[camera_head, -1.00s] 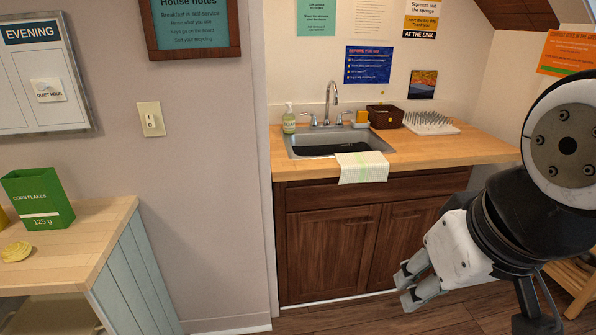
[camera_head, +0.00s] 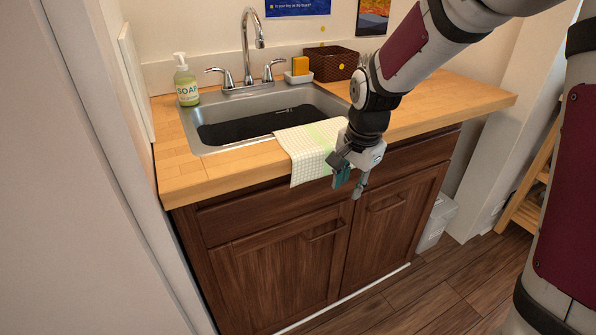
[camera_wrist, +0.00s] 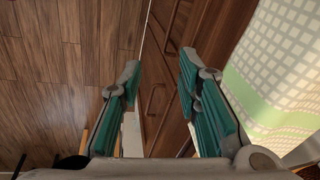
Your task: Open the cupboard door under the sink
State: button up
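The dark wood cupboard under the sink has a left door (camera_head: 270,270) and a right door (camera_head: 395,235), both shut. The left door has a bar handle (camera_head: 326,231) near its upper right corner. The right door has a handle (camera_head: 388,202) near its upper left. My gripper (camera_head: 350,186) points down in front of the cupboard's top, beside the towel and above the handles, touching neither handle. In the wrist view my gripper (camera_wrist: 158,72) is open and empty, its teal-padded fingers apart. A door handle (camera_wrist: 157,100) shows between and beyond them.
A checked towel (camera_head: 310,150) hangs over the front edge of the wooden counter (camera_head: 450,95), close to my gripper. The sink (camera_head: 205,140) is behind it. A pale bin (camera_head: 437,222) stands right of the cupboard. A wall edge (camera_head: 90,150) is close on the left.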

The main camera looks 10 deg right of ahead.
aim_at(329, 233)
jog(key=w+f+m+b, duration=0.1)
jog(key=w+f+b, duration=0.1)
jog(key=f, duration=0.5)
jog(key=w+f+b, duration=0.2)
jog(key=w+f, duration=0.1)
jog(key=f, duration=0.5)
jog(key=w+f+m+b, duration=0.1)
jog(key=w+f, duration=0.1)
jog(key=f, duration=0.6)
jog(key=shift+w+a+m+y+b, duration=0.25)
jog(key=shift+a+m+y+b, duration=0.05)
jog(key=shift+a+b, duration=0.1)
grip_shut()
